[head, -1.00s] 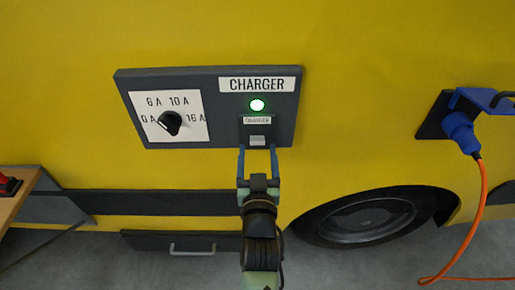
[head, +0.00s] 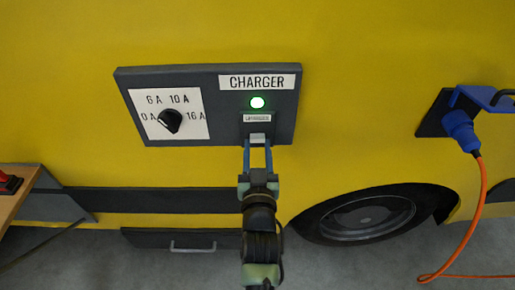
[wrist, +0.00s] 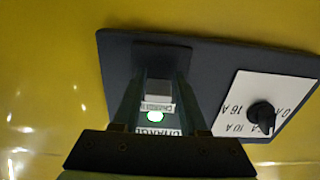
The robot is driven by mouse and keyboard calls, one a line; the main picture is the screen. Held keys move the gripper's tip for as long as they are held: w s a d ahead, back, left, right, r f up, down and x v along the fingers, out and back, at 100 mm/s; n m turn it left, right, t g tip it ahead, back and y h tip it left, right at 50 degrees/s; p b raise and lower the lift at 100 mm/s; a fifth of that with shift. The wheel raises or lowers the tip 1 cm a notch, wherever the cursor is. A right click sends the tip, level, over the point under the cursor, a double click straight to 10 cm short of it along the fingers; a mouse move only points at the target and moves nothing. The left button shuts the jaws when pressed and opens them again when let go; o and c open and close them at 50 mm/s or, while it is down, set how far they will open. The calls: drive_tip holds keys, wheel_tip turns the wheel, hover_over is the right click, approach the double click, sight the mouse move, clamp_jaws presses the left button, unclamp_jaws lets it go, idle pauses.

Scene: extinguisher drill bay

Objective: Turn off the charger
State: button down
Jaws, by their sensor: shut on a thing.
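The charger panel (head: 225,135) is a dark box on the yellow vehicle side, with a "CHARGER" sign (head: 257,82). Below the sign a round green light (head: 257,102) is lit; it also shows in the wrist view (wrist: 154,117). Under it is a small label (head: 257,118) and a light grey switch (head: 257,137). My gripper (head: 258,146) reaches up from below, its two fingers shut on the switch. In the wrist view the switch (wrist: 157,88) sits between the fingers, which partly cover its sides.
A black rotary knob (head: 169,121) on a white dial marked 0 A to 16 A is left of the switch. A blue plug (head: 461,131) with an orange cable is at the right. A wooden table edge is far left.

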drive_tip(key=shift+f+b, duration=0.25)
drive_tip(key=shift+b, duration=0.4)
drive_tip(key=shift+f+t+b, duration=0.15)
drive_tip(key=shift+t+b, duration=0.25)
drive_tip(key=shift+b, duration=0.8)
drive_tip(key=shift+w+b, duration=0.1)
drive_tip(key=shift+b, duration=0.75)
drive_tip(key=shift+r, duration=0.25)
drive_tip(key=shift+c, duration=2.2)
unclamp_jaws()
